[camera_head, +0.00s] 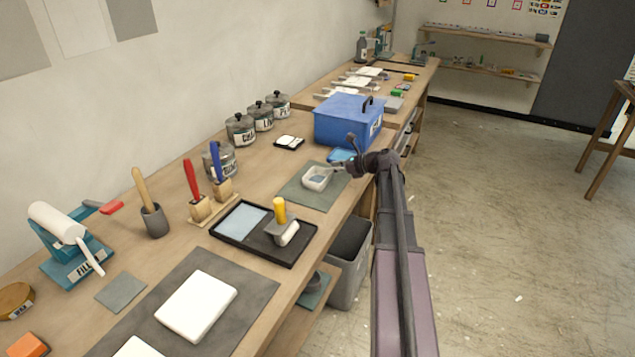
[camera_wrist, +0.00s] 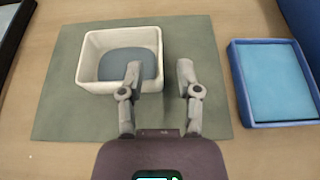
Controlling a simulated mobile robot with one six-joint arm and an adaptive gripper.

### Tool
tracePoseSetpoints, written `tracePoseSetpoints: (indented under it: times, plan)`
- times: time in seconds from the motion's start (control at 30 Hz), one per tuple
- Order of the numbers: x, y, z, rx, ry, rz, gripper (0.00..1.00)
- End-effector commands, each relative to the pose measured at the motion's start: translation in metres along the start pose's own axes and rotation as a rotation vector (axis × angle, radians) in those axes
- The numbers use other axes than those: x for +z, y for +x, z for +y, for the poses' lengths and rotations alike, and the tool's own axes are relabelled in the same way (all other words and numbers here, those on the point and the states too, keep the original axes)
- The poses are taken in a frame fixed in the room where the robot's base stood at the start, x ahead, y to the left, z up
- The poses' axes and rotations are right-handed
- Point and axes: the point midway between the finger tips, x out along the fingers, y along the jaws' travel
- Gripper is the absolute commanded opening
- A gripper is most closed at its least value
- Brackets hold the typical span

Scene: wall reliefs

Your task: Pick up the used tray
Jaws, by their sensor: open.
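A small white open tray (camera_head: 315,184) with rounded corners sits on a grey-green mat on the bench; I take it for the used tray. The white tray (camera_wrist: 88,62) shows a grey-blue patch on its inside bottom in the wrist view. My gripper (camera_wrist: 160,74) is open and empty. Its left finger overlaps the tray's near right corner in the picture, and its right finger is over bare mat to the right. I cannot tell whether a finger touches the tray. In the head view my gripper (camera_head: 343,168) is just right of the tray.
A shallow blue tray with a light blue pad (camera_wrist: 274,83) lies right of the mat (camera_wrist: 60,118). A large blue box (camera_head: 340,122) stands behind it. A black tray (camera_head: 232,238) with a yellow-handled roller lies nearer. A grey bin (camera_head: 349,275) stands beneath the bench edge.

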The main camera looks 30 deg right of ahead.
Motion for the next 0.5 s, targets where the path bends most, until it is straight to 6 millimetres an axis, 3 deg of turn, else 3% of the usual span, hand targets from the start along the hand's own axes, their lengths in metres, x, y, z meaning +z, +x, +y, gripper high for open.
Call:
tracePoseSetpoints:
  times: [0.3,0.5]
  plan:
    - [-0.002,0.037,-0.001,0.000,-0.001,0.000,0.44]
    - [-0.001,0.044,-0.001,-0.001,0.000,0.000,0.44]
